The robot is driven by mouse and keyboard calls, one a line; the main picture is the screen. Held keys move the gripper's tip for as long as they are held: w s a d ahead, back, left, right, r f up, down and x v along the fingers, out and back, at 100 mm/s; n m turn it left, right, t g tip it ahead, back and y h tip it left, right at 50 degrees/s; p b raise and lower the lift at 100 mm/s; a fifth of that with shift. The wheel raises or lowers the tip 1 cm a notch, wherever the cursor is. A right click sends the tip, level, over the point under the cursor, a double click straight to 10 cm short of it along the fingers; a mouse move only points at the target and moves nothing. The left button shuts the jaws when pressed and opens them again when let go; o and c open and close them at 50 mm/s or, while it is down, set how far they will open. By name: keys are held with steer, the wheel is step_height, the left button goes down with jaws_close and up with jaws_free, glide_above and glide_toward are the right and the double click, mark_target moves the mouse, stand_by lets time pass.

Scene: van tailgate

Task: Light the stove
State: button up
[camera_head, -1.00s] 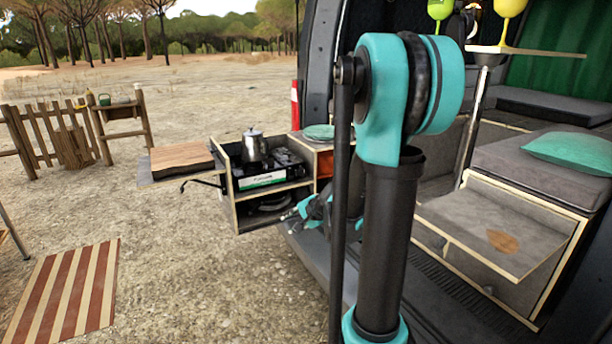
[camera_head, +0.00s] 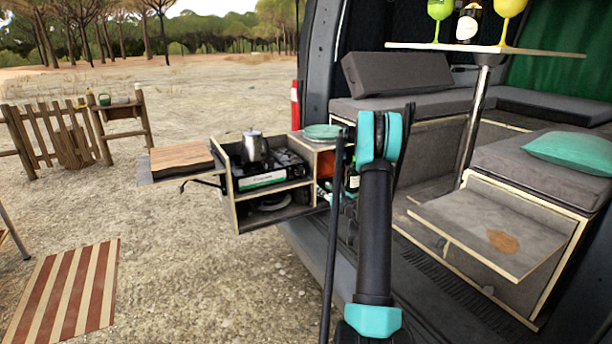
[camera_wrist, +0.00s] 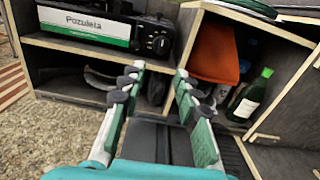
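The portable stove (camera_head: 270,172) sits on the upper shelf of the wooden kitchen unit, with a metal coffee pot (camera_head: 254,147) on it. In the wrist view the stove front (camera_wrist: 85,25) reads "Pozuleta", with a black knob (camera_wrist: 158,43) at its right end. I see no flame. My gripper (camera_wrist: 155,85) is open and empty. Its fingers are below and in front of the knob, apart from it. In the head view the gripper is mostly hidden behind my arm.
Right of the stove is a compartment (camera_head: 320,150) with an orange item (camera_wrist: 214,52) and a green bottle (camera_wrist: 250,95). The lower shelf (camera_wrist: 60,55) holds a dark round item. A cutting board (camera_head: 181,157) extends left. A table with glasses (camera_head: 480,47) is inside the van.

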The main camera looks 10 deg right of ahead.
glide_toward(304, 172)
steer(key=x, duration=0.8)
steer(key=shift+w+f, duration=0.1)
steer(key=shift+w, duration=0.05)
jaws_close()
